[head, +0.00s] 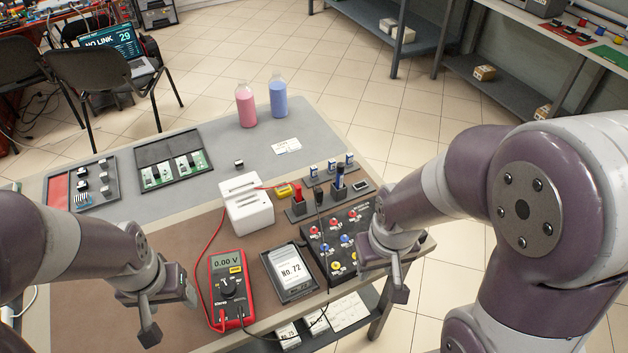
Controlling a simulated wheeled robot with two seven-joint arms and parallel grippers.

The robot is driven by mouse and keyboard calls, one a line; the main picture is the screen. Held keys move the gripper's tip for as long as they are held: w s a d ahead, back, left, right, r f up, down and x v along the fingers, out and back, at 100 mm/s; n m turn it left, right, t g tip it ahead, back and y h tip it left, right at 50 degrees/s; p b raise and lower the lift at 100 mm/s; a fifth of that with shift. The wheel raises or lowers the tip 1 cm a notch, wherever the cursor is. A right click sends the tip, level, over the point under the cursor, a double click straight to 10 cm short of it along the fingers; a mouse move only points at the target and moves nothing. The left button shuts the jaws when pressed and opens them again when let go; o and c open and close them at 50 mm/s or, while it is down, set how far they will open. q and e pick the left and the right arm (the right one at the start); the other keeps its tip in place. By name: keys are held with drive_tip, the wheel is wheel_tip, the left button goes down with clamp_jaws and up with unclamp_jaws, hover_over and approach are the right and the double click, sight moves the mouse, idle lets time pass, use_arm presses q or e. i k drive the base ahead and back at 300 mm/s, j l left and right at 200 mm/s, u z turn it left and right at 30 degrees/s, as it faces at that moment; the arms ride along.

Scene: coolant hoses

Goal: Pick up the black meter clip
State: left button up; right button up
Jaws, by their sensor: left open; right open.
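The red multimeter (229,290) lies on the brown mat and reads 0.00 V. A red lead and a black lead leave its lower end. A slim black piece (319,196), which looks like the black meter clip, stands between the red-handled and blue-handled pieces at the rack; it is too small to tell clearly. My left gripper (170,315) is open and empty, left of the multimeter. My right gripper (384,272) is open and empty at the table's right edge, right of the black terminal box (342,240) and nearer the front than the black piece.
A white two-part block (246,205) stands behind the multimeter. A black tray (291,272) holds a card marked No. 72. Pink (246,106) and blue (278,98) bottles stand at the back. The brown mat's left part is mostly clear.

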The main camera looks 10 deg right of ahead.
sight(319, 192)
drive_tip(key=i+l+u, duration=0.15)
drive_tip(key=l+u, duration=1.25)
drive_tip(key=l, duration=0.15)
